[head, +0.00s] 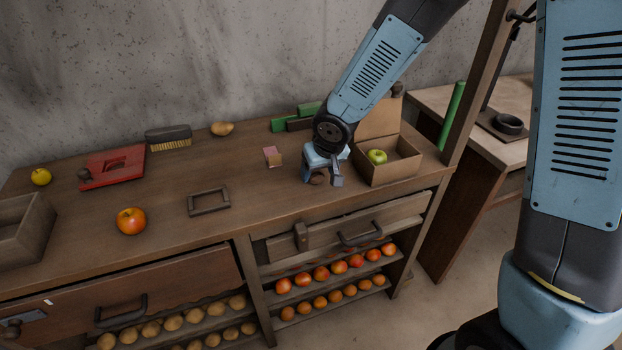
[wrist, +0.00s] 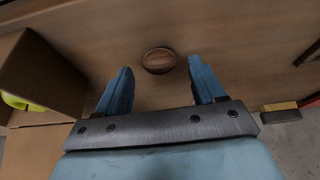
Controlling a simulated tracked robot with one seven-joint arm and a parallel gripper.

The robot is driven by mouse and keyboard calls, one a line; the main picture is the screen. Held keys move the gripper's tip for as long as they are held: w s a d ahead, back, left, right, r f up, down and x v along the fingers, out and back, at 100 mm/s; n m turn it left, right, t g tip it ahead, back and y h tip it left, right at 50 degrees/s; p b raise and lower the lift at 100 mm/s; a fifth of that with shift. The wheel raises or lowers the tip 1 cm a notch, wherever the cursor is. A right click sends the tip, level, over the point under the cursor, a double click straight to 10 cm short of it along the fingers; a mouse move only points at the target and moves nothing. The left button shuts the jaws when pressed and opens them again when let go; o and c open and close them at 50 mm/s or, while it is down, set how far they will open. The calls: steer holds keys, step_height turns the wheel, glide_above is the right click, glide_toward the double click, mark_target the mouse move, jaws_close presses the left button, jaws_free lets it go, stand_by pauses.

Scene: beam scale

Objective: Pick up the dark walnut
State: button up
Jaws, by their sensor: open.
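The walnut (wrist: 159,60) is a small brown ridged ball on the wooden bench top. In the wrist view it lies just beyond the fingertips, roughly midway between them. In the head view the walnut (head: 318,179) shows partly, with my gripper over and around it. My gripper (head: 322,171) points down at the bench, left of the cardboard box. In the wrist view my gripper (wrist: 158,78) has its two blue fingers wide apart, with nothing between them. Whether the fingertips touch the bench is not clear.
An open cardboard box (head: 401,172) holding a green apple (head: 377,156) stands close on the right. Green and dark blocks (head: 298,123) lie behind. A small pinkish block (head: 272,157) and an empty frame (head: 208,200) lie to the left. The bench's front edge is near.

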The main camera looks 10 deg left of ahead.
mark_target(317, 178)
steer(key=shift+x, duration=1.15)
steer(key=shift+c, duration=0.2)
steer(key=c, duration=1.1)
